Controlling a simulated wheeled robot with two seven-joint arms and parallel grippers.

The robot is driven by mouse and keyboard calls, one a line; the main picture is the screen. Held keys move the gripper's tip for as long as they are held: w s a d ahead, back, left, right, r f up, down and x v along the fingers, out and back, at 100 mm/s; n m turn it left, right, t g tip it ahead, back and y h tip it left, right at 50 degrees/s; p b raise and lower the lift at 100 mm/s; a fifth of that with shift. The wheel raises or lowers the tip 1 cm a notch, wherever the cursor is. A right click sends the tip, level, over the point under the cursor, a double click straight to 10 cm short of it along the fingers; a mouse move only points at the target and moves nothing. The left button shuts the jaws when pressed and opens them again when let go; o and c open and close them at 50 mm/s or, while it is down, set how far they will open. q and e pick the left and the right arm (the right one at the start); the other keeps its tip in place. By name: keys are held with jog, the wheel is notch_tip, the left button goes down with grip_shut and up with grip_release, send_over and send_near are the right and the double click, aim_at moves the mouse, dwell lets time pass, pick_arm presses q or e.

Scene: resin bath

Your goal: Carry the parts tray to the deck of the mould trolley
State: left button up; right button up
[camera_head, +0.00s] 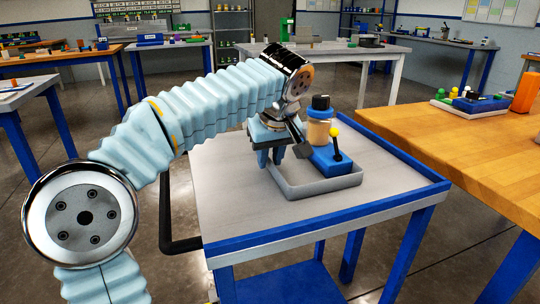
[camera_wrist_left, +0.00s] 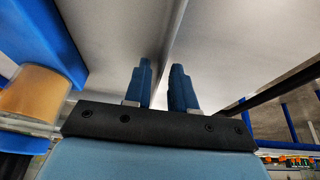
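A shallow grey parts tray (camera_head: 318,187) sits on the light grey deck (camera_head: 235,205) of a blue-rimmed trolley. In it are a blue block (camera_head: 333,162) with a yellow-knobbed lever and an amber jar (camera_head: 318,130) with a dark lid. My left gripper (camera_head: 282,158) points down at the tray's left side. In the left wrist view its two blue fingers (camera_wrist_left: 160,75) stand apart, with a thin wall edge running between them. The fingers do not appear to pinch it. The gripper hides part of the tray's far left. My right gripper is not in view.
A wooden workbench (camera_head: 450,150) stands close on the right, with an orange block (camera_head: 525,92) and small parts on it. A black handle bar (camera_head: 165,225) is at the trolley's left. The front of the deck is bare. Other benches stand behind.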

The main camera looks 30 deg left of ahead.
pick_arm(q)
jog(key=shift+r, duration=0.2)
jog(key=p+v, duration=0.2)
jog(key=v, duration=1)
jog(key=shift+w+a+p, duration=0.1)
jog(key=shift+p, duration=0.2)
